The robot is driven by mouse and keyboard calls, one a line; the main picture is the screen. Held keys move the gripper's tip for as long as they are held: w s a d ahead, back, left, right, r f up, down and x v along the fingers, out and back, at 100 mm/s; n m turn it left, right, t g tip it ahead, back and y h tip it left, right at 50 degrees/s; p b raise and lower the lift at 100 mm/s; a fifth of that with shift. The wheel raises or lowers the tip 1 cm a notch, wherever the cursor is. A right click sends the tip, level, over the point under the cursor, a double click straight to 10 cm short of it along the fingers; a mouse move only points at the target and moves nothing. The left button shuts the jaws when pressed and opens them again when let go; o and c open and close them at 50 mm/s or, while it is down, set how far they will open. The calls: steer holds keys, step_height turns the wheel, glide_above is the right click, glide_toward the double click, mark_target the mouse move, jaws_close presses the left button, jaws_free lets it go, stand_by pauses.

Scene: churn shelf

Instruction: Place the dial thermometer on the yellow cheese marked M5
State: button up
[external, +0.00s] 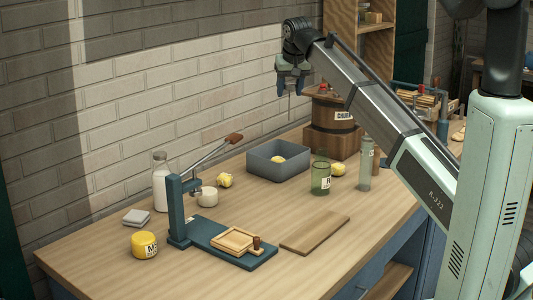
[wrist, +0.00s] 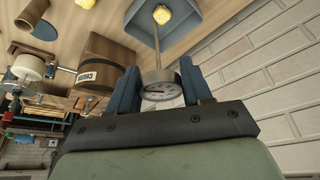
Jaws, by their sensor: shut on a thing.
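The dial thermometer (wrist: 160,90) is between my gripper's fingers (wrist: 158,70) in the wrist view, with its round white face toward the camera and its thin stem pointing away. In the external view my gripper (external: 292,84) is shut on it, high above the back of the table, with the thin stem pointing down. A yellow round cheese (external: 145,245) with a white label stands at the table's front left, far from my gripper. Its label starts with M; the rest is too small to read surely.
A grey bin (external: 264,168) holding a yellow lump (external: 277,160) sits below my gripper. A wooden churn (external: 332,130) stands behind it. A blue lever press (external: 180,212), milk bottle (external: 160,185) and green jar (external: 320,180) stand on the table. A brown board (external: 315,235) lies front right.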

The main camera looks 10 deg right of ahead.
steer(key=s+a+n+y, duration=0.1)
steer(key=s+a+n, duration=0.1)
steer(key=s+a, duration=0.5)
steer(key=s+a+n, duration=0.1)
steer(key=s+a, duration=0.3)
steer(key=a, duration=0.7)
steer(key=s+a+n+y, duration=0.1)
steer(key=s+a+n, duration=0.1)
steer(key=s+a, duration=0.5)
steer(key=s+a+n+g+y, duration=0.15)
steer(key=s+a+n, duration=0.25)
steer(key=s+a, duration=1.35)
step_height(320, 180, down, 15)
steer(key=s, duration=0.1)
steer(key=shift+d+f, duration=0.1)
steer(key=shift+f, duration=0.05)
steer(key=o, duration=1)
steer(key=shift+h, duration=0.25)
steer(key=v, duration=1.2)
